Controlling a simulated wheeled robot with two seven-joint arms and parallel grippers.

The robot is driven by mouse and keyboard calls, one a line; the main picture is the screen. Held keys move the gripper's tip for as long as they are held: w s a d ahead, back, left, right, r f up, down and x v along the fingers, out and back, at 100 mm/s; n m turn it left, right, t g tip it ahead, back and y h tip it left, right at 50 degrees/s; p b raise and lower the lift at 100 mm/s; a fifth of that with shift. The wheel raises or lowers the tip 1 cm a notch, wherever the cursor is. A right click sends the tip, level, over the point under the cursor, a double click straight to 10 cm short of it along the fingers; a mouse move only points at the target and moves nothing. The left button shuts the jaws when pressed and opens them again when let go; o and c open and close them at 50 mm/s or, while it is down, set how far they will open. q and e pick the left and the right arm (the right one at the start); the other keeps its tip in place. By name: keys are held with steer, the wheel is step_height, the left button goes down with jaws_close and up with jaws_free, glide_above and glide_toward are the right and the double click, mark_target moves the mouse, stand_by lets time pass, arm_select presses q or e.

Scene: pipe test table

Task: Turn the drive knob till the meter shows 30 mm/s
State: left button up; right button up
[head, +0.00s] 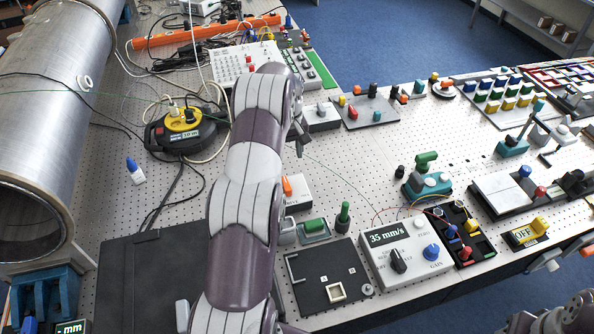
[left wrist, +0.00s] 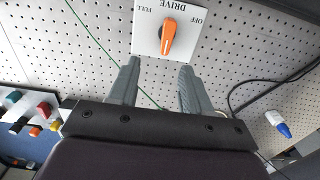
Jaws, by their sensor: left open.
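The drive knob (left wrist: 168,38) is an orange bar on a white plate marked DRIVE, OFF and FULL (left wrist: 148,40), upside down in the left wrist view. In the head view the knob (head: 287,186) shows just right of my left arm. The meter (head: 388,236) reads 35 mm/s on a white box with a black knob and a blue GAIN knob. My left gripper (left wrist: 157,82) is open and empty, its two fingers apart. In the left wrist view the knob appears beyond the fingertips, not between them. My arm hides much of this gripper in the head view.
A black plate with a square frame (head: 325,277) and a green-handled device (head: 314,226) lie near the drive box. A glue bottle (head: 135,171) and a cable reel (head: 183,132) stand left of my arm. Part of my right arm shows at bottom right.

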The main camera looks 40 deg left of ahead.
arm_select(q)
steer(key=s+f, duration=0.1)
steer(key=s+f+p, duration=0.1)
steer(key=f, duration=0.1)
steer(key=s+f+p, duration=0.1)
steer(key=f, duration=0.1)
steer(key=shift+a+f, duration=0.2)
steer(key=f, duration=0.2)
steer(key=w+f+p, duration=0.2)
steer(key=f, duration=0.1)
steer(key=shift+w+a+f, duration=0.1)
steer(key=shift+w+f, duration=0.1)
steer(key=shift+f, duration=0.15)
steer(key=shift+s+f, duration=0.1)
steer(key=shift+s, duration=0.55)
steer(key=shift+w, duration=0.15)
steer(key=c, duration=0.3)
steer(key=shift+w, duration=0.15)
jaws_close()
arm_select(e)
steer(key=r, duration=0.1)
steer(key=s+r, duration=0.1)
steer(key=r, duration=0.1)
steer(key=shift+s+a, duration=0.15)
steer(key=shift+a, duration=0.1)
